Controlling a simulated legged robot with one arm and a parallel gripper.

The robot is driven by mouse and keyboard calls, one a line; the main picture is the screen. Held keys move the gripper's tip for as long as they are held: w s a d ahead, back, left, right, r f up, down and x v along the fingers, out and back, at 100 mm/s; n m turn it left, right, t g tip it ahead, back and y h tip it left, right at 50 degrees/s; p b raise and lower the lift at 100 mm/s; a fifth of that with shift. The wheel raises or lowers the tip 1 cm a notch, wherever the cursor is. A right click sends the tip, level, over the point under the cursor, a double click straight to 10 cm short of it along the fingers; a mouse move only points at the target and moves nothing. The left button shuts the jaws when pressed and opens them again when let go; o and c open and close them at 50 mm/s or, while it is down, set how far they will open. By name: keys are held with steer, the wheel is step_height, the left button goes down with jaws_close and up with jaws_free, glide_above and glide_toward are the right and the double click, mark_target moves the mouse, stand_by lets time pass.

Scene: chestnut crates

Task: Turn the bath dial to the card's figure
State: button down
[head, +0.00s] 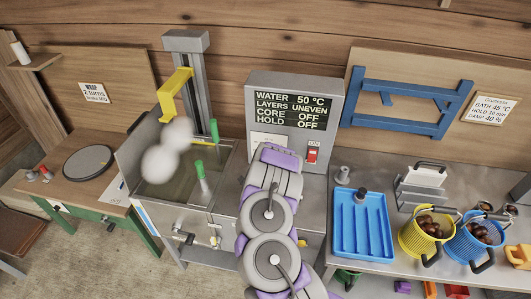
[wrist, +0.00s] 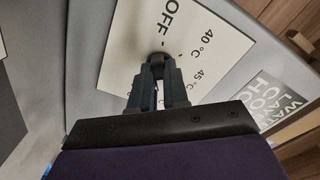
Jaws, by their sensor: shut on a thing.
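The bath control box (head: 257,95) stands at the back of the bath; its display (head: 291,110) reads water 50 °C, layers uneven, core off, hold off. The white dial plate (head: 262,139) is mostly hidden by my arm. In the wrist view the plate (wrist: 195,35) shows OFF, 40 °C and 45 °C marks. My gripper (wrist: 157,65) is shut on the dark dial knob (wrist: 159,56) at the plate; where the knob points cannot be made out. The card (head: 491,108) on the right wall reads bath 45 °C, hold 30 min, damp 40 %.
The water bath (head: 213,190) lies left of my arm, with green-capped items and white steam over it. A red switch (head: 312,154) sits on the box right of the dial. A blue tray (head: 361,225), a yellow basket (head: 417,241) and a blue basket (head: 465,249) stand right.

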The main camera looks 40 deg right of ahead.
steer(key=shift+w+d+r+n+p, duration=0.1)
steer(key=shift+r+n+p, duration=0.1)
steer(key=shift+n+p, duration=2.15)
steer(key=shift+r+n+p, duration=0.15)
steer(key=shift+n+p, duration=1.65)
steer(key=shift+n, duration=1.05)
steer(key=shift+w+r, duration=0.1)
steer(key=c, duration=1.3)
jaws_free()
steer(key=shift+c, duration=0.2)
steer(key=shift+o, duration=1.1)
